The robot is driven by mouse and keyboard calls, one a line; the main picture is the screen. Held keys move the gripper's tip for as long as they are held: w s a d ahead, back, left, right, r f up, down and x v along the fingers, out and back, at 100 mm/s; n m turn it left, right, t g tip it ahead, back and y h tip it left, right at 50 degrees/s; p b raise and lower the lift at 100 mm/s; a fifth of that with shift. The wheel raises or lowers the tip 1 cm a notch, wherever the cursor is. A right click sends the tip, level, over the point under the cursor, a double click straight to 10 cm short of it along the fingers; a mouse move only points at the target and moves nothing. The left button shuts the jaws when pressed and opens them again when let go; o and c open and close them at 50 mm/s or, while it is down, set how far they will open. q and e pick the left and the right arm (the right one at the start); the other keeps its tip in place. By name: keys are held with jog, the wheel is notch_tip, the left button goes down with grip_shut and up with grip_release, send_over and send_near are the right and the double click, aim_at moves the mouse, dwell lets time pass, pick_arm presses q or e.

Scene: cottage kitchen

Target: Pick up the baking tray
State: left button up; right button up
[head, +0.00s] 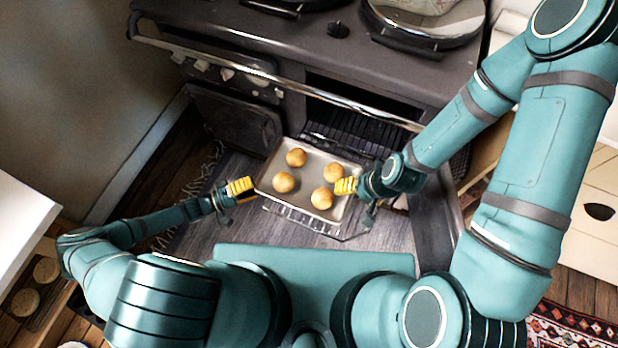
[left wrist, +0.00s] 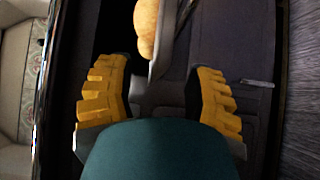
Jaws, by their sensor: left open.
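The baking tray (head: 268,180) is a pale metal rectangle carrying several golden buns (head: 284,182). It sits at the front of the oven, on a wire rack (head: 300,219). My left gripper (head: 247,186) is just off the tray's left edge, open. In the left wrist view, the tray's rim (left wrist: 162,48) and a bun (left wrist: 146,25) show beyond and between the parted yellow fingers of this gripper (left wrist: 160,88); no contact shows. My right gripper (head: 346,186) is at the tray's right edge and overlaps it in the head view; whether its fingers hold the rim is unclear.
The dark range cooker (head: 310,45) stands behind, with a metal rail (head: 290,82) across its front above the oven opening (head: 350,125). White cabinets (head: 590,215) stand at the right and a white counter (head: 20,220) at the left. A patterned rug (head: 570,328) lies at lower right.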

aim_at(257, 186)
pick_arm(q)
jog(key=shift+x, duration=1.55)
jog(key=shift+o, duration=0.2)
grip_shut()
jog(key=shift+r, duration=0.1)
